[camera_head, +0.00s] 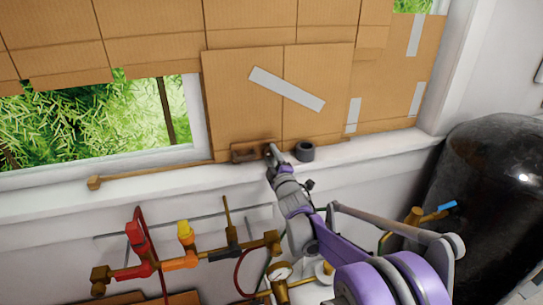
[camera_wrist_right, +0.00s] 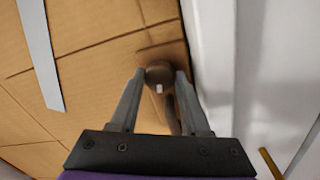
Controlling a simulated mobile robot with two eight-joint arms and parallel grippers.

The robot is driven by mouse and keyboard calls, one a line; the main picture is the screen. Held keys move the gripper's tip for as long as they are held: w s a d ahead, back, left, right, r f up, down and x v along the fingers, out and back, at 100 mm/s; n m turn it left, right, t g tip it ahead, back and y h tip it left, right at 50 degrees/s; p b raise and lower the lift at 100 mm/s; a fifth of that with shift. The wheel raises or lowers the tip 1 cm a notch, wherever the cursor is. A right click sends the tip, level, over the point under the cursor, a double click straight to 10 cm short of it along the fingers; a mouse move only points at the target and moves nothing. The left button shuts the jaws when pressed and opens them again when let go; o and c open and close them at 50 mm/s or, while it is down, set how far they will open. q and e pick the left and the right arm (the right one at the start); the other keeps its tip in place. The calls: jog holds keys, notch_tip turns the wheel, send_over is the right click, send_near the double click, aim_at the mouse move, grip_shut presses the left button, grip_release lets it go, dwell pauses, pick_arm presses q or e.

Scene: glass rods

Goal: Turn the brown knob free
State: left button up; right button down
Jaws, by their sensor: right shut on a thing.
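The brown knob (camera_wrist_right: 159,74) is a small round dark-brown piece between the two fingertips of my right gripper (camera_wrist_right: 161,76) in the right wrist view. The fingers are shut on it from both sides. In the head view, my right gripper (camera_head: 271,152) reaches the window sill at the right end of a brown fitting (camera_head: 246,151), in front of the cardboard. The knob itself is mostly hidden there by the fingers. My left gripper is not in view.
A dark tape roll (camera_head: 305,151) sits on the sill (camera_head: 380,147) just right of my gripper. A wooden rod (camera_head: 150,176) lies along the sill to the left. Brass pipes with a red valve (camera_head: 137,238) are below. A black tank (camera_head: 490,190) stands at right.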

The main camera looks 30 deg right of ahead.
jog(key=shift+n, duration=1.1)
jog(key=c, duration=0.7)
grip_release()
jog(key=shift+o, duration=0.2)
jog(key=b+v, duration=0.1)
jog(key=v, duration=1)
